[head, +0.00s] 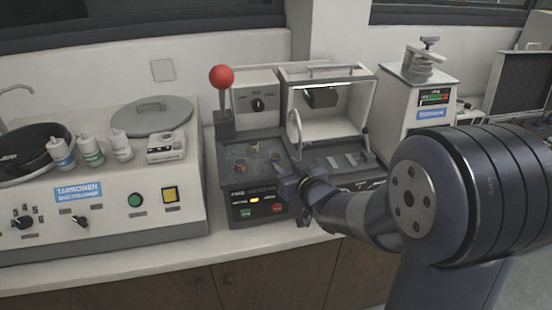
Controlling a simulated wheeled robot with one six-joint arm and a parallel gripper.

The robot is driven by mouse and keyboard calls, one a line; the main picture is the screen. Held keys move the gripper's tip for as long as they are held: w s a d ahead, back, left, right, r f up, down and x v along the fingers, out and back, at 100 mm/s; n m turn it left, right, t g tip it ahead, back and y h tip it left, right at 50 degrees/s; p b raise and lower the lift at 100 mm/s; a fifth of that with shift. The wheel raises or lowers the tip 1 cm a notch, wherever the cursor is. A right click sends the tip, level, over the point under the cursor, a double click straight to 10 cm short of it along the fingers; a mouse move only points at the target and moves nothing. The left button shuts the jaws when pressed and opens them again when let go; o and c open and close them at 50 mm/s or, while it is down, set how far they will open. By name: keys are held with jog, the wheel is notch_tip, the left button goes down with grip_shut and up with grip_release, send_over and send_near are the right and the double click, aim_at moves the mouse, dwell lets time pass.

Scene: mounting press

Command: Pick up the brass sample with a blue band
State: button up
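Several small samples lie on the dark top plate (226,174) of the mounting press. One brass-coloured sample (254,147) is near the middle of the plate, and another small sample (239,164) is nearer the front left. A darker piece (275,156) is at the right, close to my gripper. The samples are too small to tell which has a blue band. My gripper (281,171) is low over the front right of the plate, beside the darker piece. Its fingers are dark and small, so I cannot tell whether they are open or hold anything.
A red ball-topped lever (222,77) rises at the plate's back left, next to a box with a black knob (258,104). An open-fronted cabinet (335,122) stands behind right. The polisher (110,215) with bottles (90,151) is at left.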

aim_at(278, 160)
jog(key=shift+f+p+x, duration=0.2)
jog(key=shift+p+x, duration=0.7)
jog(key=shift+x, duration=1.85)
jog(key=shift+d, duration=0.15)
jog(key=c, duration=0.8)
grip_shut()
jog(key=shift+r, duration=0.1)
